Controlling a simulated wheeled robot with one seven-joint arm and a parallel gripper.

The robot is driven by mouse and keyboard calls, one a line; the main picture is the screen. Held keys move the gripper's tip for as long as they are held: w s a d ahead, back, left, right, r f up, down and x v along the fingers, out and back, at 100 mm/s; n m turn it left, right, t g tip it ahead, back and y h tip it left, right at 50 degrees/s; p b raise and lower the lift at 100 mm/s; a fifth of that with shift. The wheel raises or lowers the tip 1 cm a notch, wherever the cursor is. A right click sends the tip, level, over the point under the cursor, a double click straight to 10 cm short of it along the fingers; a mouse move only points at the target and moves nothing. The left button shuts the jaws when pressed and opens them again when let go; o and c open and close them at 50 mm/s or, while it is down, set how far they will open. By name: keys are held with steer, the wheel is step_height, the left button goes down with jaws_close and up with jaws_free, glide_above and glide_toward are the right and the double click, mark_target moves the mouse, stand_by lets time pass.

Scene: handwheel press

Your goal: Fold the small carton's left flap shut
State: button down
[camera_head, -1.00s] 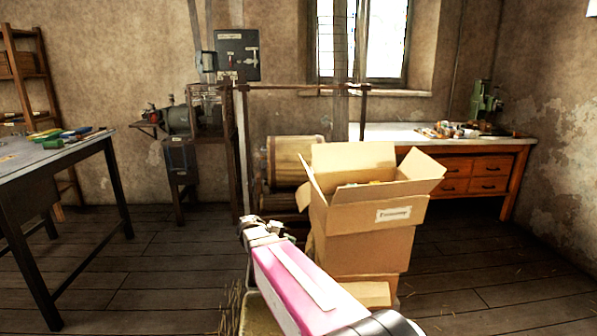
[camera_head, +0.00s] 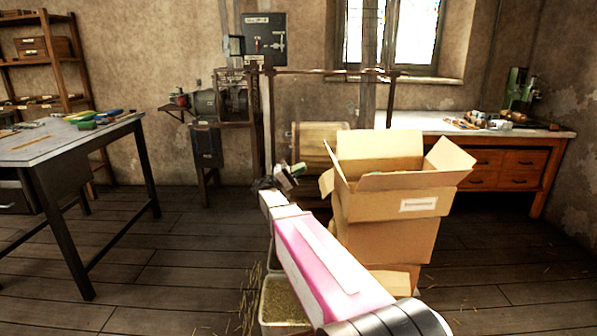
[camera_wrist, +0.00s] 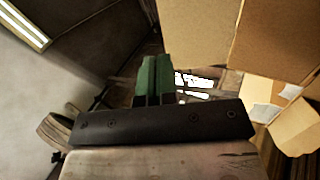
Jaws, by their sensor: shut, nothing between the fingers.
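The open cardboard carton (camera_head: 385,207), with a white label on its front, stands on top of other cartons. Its back flap (camera_head: 380,150) stands up and its right flap (camera_head: 449,160) leans outward. Its left flap (camera_head: 327,183) sticks out to the left, open. My gripper (camera_head: 284,178) is just left of that flap, apart from it in the picture; its depth is hard to tell. In the wrist view my gripper (camera_wrist: 155,82) shows dark green fingers together, with nothing between them. Carton board (camera_wrist: 198,42) fills the upper right there.
A dark-legged table (camera_head: 65,140) with tools stands at left. A wooden bench (camera_head: 500,170) with drawers is behind the carton at right. Machinery and a wooden barrel (camera_head: 316,145) stand behind my gripper. A straw-filled bin (camera_head: 283,300) sits below my arm.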

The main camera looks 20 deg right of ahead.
steer(key=x, duration=1)
steer(key=shift+d, duration=0.1)
